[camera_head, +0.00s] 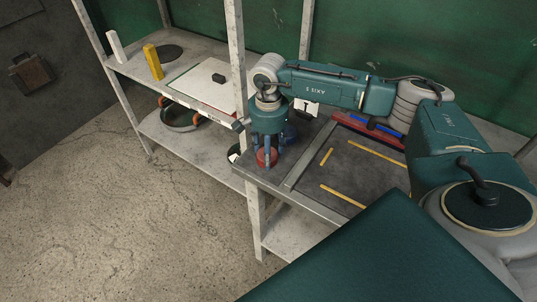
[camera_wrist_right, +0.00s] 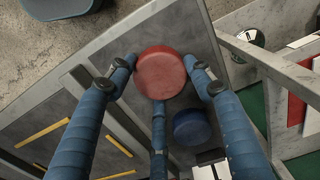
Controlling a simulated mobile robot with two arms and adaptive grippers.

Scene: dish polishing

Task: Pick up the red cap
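The red cap (camera_head: 266,158) is a round, thick disc at the near left end of the dark work table (camera_head: 306,201). My right gripper (camera_head: 268,150) points straight down over it. In the right wrist view, the three blue fingers (camera_wrist_right: 160,75) surround the red cap (camera_wrist_right: 161,72), with their tips close against its rim. They appear closed on it, though the contact is partly hidden. I cannot tell if the cap is clear of the surface. My left gripper is not in view.
A blue cap (camera_wrist_right: 193,128) lies close beside the red one; it also shows behind my fingers in the head view (camera_head: 291,134). Yellow strips (camera_head: 343,195) lie on the table. A shelf (camera_head: 138,68) with a yellow block (camera_head: 153,62) stands to the left.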

